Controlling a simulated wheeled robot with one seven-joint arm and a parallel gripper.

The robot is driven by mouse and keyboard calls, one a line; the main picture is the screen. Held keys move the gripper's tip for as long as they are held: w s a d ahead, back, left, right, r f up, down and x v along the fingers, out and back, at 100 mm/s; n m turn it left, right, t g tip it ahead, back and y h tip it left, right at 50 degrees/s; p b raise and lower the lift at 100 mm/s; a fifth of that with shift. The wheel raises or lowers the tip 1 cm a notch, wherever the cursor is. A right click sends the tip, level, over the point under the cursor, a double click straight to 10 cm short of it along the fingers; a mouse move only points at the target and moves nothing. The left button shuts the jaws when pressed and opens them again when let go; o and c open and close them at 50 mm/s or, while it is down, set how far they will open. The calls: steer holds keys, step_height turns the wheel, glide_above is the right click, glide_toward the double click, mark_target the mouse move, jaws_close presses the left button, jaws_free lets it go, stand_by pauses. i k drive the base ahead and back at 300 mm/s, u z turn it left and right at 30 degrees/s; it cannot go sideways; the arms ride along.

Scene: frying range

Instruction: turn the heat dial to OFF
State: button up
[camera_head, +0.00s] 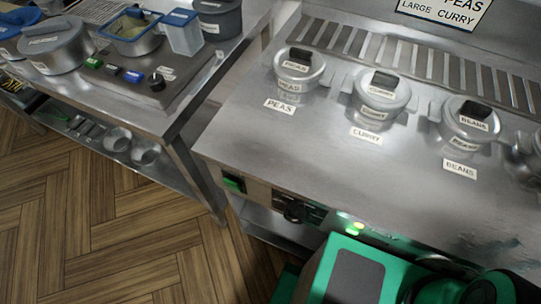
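A black dial (295,211) sits on the front panel of the steel range, below the counter's front edge. Its pointer and markings are too small and dark to read, so I cannot tell its setting. A second black knob (157,82) stands on the left unit beside a small label that I cannot read. Green and black parts of my own arm fill the lower right and hide part of the front panel. My gripper's fingers do not show.
A green switch (233,184) is left of the dial; lit yellow-green lamps (356,228) are right of it. Lidded pots labelled peas (299,67), curry (381,96) and beans (469,124) stand on the range top (290,140). The wooden floor (100,220) at left is clear.

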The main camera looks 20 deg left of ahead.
mark_target(294, 214)
steer(key=k, duration=0.5)
steer(key=u, duration=1.85)
steer(key=k, duration=0.8)
steer(key=z, duration=0.35)
steer(key=i, duration=1)
